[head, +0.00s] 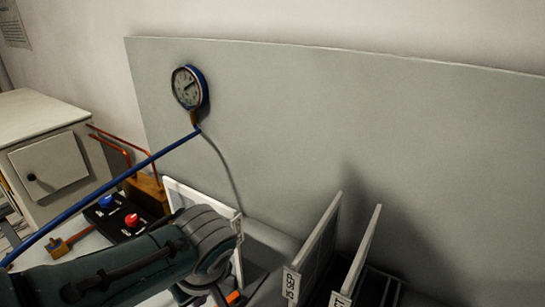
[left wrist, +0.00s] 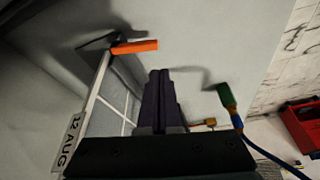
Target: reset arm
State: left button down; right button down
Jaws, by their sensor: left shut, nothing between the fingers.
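My left arm (head: 120,273) comes in from the lower left in the head view, its wrist in front of a white-framed panel. The fingers are hidden or cut off there. In the left wrist view my left gripper (left wrist: 161,78) is shut, its two dark fingers together with nothing between them. An orange-handled item (left wrist: 135,46) lies ahead and left of the fingertips, apart from them. It shows partly in the head view (head: 233,297) below my wrist. My right gripper is in neither view.
A round blue-rimmed gauge (head: 187,88) is on the grey back board (head: 350,120), with a blue pipe (head: 110,188) below. Red (head: 132,220) and blue (head: 104,201) knobs stand left of my wrist. Labelled upright panels (head: 312,250) stand at right. A red bin (left wrist: 304,122) shows in the wrist view.

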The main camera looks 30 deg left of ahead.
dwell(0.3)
pick_arm(q)
jog(key=s+d+r+m+t+h, duration=0.2)
jog(key=s+d+r+m+h, duration=0.35)
jog(key=s+r+m, duration=0.95)
notch_tip(320, 180, up, 30)
jog(key=d+m+y+p, duration=0.1)
jog(key=d+p, duration=0.1)
jog(key=p, duration=2.7)
jog(key=shift+w+f+y+p, duration=0.2)
jog(key=shift+w+y+p, duration=0.15)
jog(key=shift+p, duration=0.05)
